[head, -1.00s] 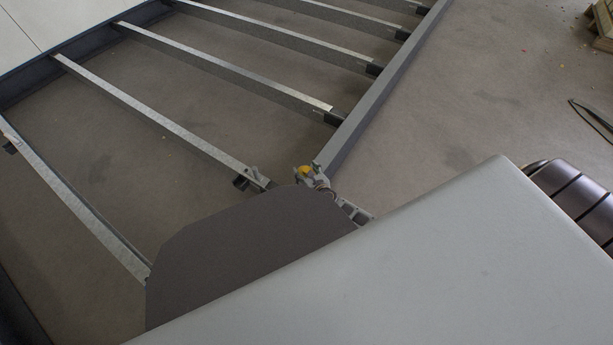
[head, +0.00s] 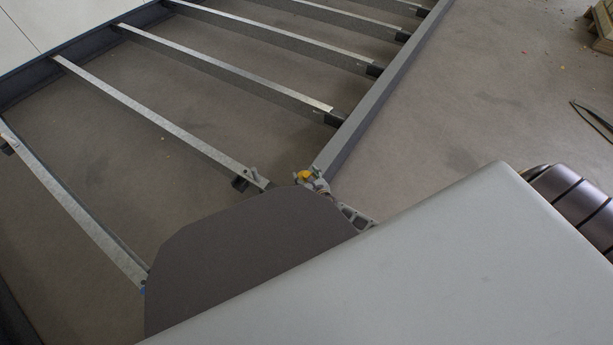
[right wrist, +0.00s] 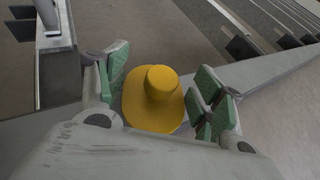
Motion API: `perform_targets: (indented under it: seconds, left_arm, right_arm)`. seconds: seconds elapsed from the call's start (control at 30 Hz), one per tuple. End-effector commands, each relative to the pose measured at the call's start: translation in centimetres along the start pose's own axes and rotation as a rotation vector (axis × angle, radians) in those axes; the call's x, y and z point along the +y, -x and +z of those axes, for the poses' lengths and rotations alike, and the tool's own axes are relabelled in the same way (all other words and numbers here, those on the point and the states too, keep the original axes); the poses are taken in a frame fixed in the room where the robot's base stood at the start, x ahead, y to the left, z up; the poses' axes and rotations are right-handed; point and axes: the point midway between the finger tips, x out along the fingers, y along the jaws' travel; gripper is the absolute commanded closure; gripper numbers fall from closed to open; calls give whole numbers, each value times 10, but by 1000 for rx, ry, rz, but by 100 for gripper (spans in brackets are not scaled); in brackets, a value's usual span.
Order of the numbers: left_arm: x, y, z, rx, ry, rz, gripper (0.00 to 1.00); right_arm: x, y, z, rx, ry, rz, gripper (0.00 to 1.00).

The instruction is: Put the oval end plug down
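The oval end plug is yellow, with a wide oval flange and a round knob, in the right wrist view (right wrist: 152,98). In the head view the plug (head: 305,175) shows as a small yellow spot in my right gripper (head: 312,180), by the near end of the long grey beam (head: 375,100). I cannot tell whether the plug touches the beam. My left gripper is not in view.
Several metal crossbars (head: 165,115) run from the dark far rail (head: 85,43) towards the grey beam. Open floor (head: 480,90) lies right of the beam. A wooden stack (head: 604,30) stands at the top right. My own body hides much of the lower picture.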

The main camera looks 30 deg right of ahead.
Motion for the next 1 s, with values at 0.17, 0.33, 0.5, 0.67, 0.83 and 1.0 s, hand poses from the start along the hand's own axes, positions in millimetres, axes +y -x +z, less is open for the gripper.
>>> perform_targets:
  seconds: [0.17,0.33,0.5,0.67,0.83,1.0]
  left_arm:
    - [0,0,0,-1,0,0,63]
    - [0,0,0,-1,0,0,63]
    - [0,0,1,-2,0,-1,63]
    - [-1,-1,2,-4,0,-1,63]
    - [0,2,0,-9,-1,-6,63]
    - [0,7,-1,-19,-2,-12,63]
  right_arm:
    - [0,0,0,0,-1,0,13]
    - [0,0,0,0,-1,0,13]
    - [0,0,0,0,-1,0,13]
    - [0,1,3,-1,-2,0,13]
    - [0,12,2,1,-2,0,13]
    - [0,28,2,1,-1,1,13]
